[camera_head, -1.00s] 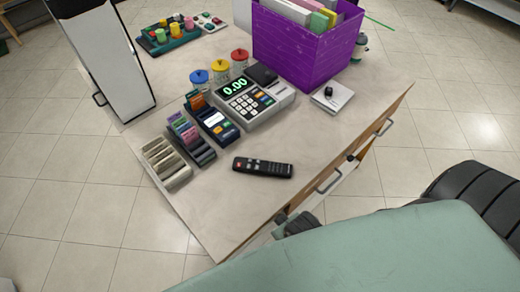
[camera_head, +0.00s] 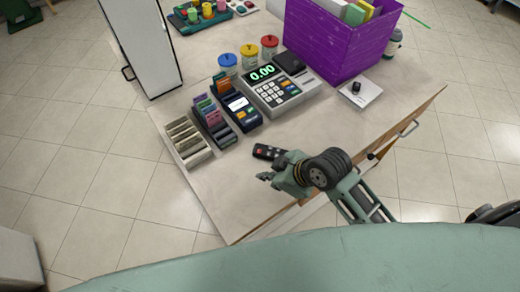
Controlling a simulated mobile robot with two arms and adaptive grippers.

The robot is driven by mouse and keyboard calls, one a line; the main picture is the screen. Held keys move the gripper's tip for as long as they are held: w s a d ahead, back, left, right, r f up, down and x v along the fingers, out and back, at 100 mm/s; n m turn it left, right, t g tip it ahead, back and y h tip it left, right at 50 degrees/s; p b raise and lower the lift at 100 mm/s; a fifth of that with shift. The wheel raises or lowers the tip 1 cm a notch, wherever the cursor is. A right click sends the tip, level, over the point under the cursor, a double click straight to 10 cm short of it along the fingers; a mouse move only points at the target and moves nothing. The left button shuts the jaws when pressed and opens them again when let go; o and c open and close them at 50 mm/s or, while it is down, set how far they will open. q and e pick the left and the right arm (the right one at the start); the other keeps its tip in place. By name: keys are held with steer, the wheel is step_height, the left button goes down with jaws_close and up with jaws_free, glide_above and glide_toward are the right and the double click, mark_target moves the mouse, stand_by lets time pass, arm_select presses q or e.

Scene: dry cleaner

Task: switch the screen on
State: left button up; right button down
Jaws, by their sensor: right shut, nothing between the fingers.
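A black remote control (camera_head: 267,152) with a red button and grey buttons lies flat on the table. Its right end is partly hidden behind my right gripper. My right gripper (camera_head: 265,177) is shut and empty, just in front of the remote, over the table's front part; I cannot tell whether it touches the remote. A tall white panel (camera_head: 143,45) with a dark frame stands at the upper left; I cannot tell whether it is the screen, and it shows no picture. My left gripper is not in view.
A purple crate (camera_head: 330,45) stands at the back right. The table's front left corner is clear.

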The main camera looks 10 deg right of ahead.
steer(key=w+a+r+n+y, duration=0.2)
steer(key=w+r+n, duration=0.2)
steer(key=w+n, duration=0.1)
step_height(320, 180, up, 6)
steer(key=n+y, duration=0.2)
steer(key=n, duration=0.4)
glide_above(259, 152)
steer(key=s+a, duration=0.1)
steer(key=shift+a+f+g, duration=0.1)
steer(key=shift+g, duration=0.2)
steer(key=shift+f, duration=0.1)
step_height(259, 152, down, 9)
steer(key=b, duration=0.6)
steer(key=shift+b, duration=0.35)
steer(key=shift+f+b, duration=0.25)
steer(key=shift+b, duration=0.1)
